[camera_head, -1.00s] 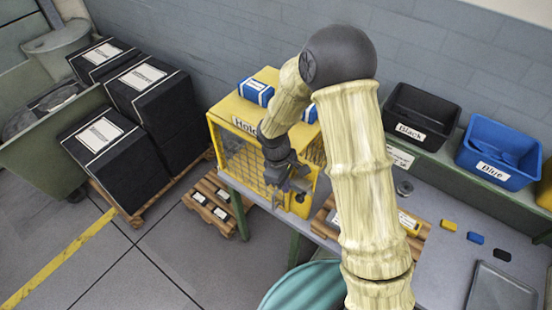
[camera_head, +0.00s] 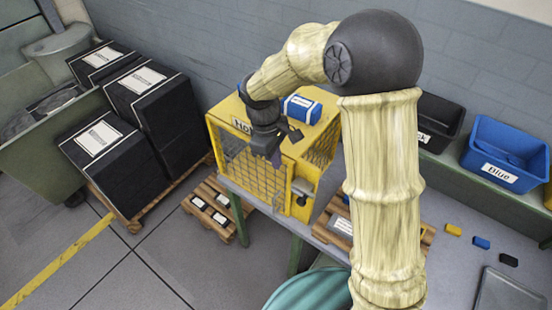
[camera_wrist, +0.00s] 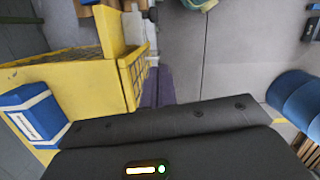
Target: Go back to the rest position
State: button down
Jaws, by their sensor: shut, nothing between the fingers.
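My gripper (camera_head: 275,158) hangs at the end of my raised arm, in front of the upper front edge of the yellow mesh cage (camera_head: 224,155). It is shut with nothing held. In the wrist view its narrow purple fingers (camera_wrist: 157,88) stick out past the dark gripper body, beside the cage (camera_wrist: 85,70). Whether the fingers touch the cage is hard to tell. My arm rises in a bend and covers part of the cage's right side and the shelf behind.
A blue box (camera_head: 302,109) lies on the cage top. Black (camera_head: 440,118) and blue (camera_head: 506,154) bins stand at the right. Black boxes (camera_head: 158,105) are stacked on a pallet at the left. A low pallet (camera_head: 216,208) lies on the floor, which is clear in front.

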jog(key=s+d+f+m+t+y+b, duration=0.1)
jog(key=s+d+m+b, duration=0.1)
jog(key=s+d+m, duration=0.3)
jog(key=s+d+f+m+t+y+b, duration=0.1)
jog(key=s+d+m, duration=0.5)
jog(key=d, duration=0.6)
jog(key=shift+d+f+m+t+b, duration=0.2)
jog(key=shift+f+m+t+b, duration=0.2)
jog(key=shift+m+t+b, duration=0.5)
